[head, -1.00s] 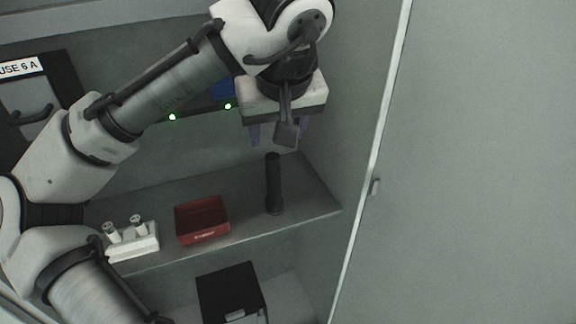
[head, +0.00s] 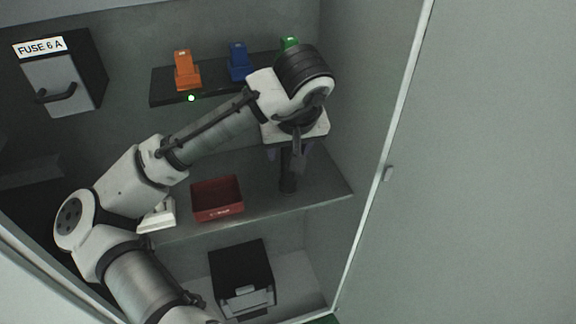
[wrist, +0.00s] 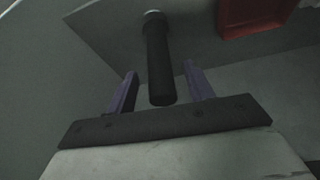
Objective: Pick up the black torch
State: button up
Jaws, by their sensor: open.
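The black torch (head: 288,184) stands upright on the cabinet's middle shelf, near its right end, partly hidden behind my gripper in the head view. My gripper (head: 291,152) is over its upper part. In the wrist view the torch (wrist: 158,60) lies between the two purple fingers of my open gripper (wrist: 160,84). A gap shows on each side of it, and the fingers do not appear to touch it.
A red bin (head: 218,201) stands left of the torch on the same shelf, beside a white holder (head: 160,217) partly behind my arm. The cabinet's right wall (head: 345,110) is close. Orange (head: 186,70), blue (head: 239,62) and green (head: 289,44) items sit above. A black box (head: 241,280) is below.

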jog(key=shift+x, duration=0.8)
jog(key=shift+c, duration=0.4)
jog(key=shift+a, duration=0.1)
grip_shut()
jog(key=shift+r, duration=0.1)
